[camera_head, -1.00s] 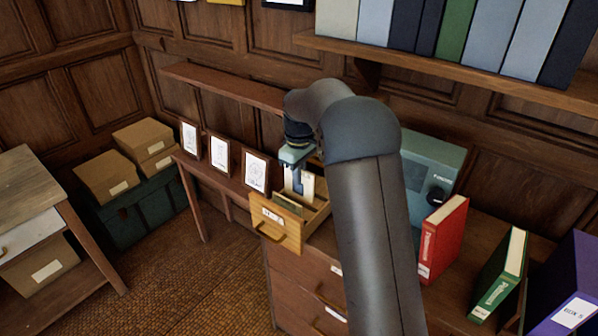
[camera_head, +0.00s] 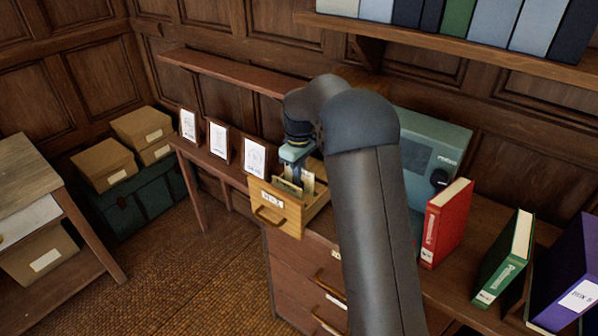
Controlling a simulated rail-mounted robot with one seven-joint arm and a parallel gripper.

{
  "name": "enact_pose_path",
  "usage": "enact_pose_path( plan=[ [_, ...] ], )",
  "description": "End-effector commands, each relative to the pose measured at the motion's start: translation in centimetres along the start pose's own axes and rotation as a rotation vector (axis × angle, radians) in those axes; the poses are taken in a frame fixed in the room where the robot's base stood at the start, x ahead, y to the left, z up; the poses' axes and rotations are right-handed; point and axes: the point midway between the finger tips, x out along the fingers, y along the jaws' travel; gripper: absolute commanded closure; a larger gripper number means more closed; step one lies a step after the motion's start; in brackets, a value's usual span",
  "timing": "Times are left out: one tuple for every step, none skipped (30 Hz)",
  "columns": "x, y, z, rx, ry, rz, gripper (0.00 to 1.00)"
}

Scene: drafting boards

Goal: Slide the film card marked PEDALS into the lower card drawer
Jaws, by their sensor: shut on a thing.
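My gripper (camera_head: 296,172) points down over the pulled-out light wood card drawer (camera_head: 276,213) and is shut on a pale film card (camera_head: 308,183). The card stands roughly upright, with its lower part hidden behind the drawer front. Its marking cannot be read at this size. The drawer has a white label and a curved handle on its front, and other cards seem to stand inside. My arm hides the drawer's right side and what lies behind it, so I cannot tell whether another card drawer is above it.
A teal machine (camera_head: 432,150), a red binder (camera_head: 446,222) and a green binder (camera_head: 503,258) stand right of my arm. Small framed pictures (camera_head: 219,140) line the side table at left. A shelf (camera_head: 480,48) with binders hangs above. The floor (camera_head: 185,275) in front is clear.

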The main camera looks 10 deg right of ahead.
Motion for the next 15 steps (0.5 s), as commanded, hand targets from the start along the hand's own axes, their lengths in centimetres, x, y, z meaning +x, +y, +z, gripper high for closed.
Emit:
enact_pose_path(
  plan=[
    [0.06,0.0,0.0,0.0,0.0,0.0,1.0],
    [0.1,0.0,0.0,0.0,0.0,0.0,1.0],
    [0.16,0.0,0.0,0.0,0.0,0.0,1.0],
    [0.22,0.0,0.0,0.0,0.0,0.0,1.0],
    [0.28,0.0,0.0,0.0,0.0,0.0,1.0],
    [0.37,0.0,0.0,0.0,0.0,0.0,1.0],
    [0.43,0.0,0.01,0.0,0.0,0.0,1.0],
    [0.5,0.0,0.01,0.0,0.0,0.0,1.0],
    [0.58,0.0,0.01,0.0,0.0,0.0,1.0],
    [0.64,0.0,0.01,0.0,0.0,0.0,1.0],
    [0.7,0.0,0.01,0.0,0.0,0.0,1.0],
    [0.78,0.0,0.01,0.0,0.0,0.0,1.0],
    [0.84,0.0,0.01,0.0,0.0,0.0,1.0],
    [0.9,0.0,0.01,0.0,0.0,0.0,1.0],
    [0.98,0.0,0.01,0.0,0.0,0.0,1.0]
  ],
)
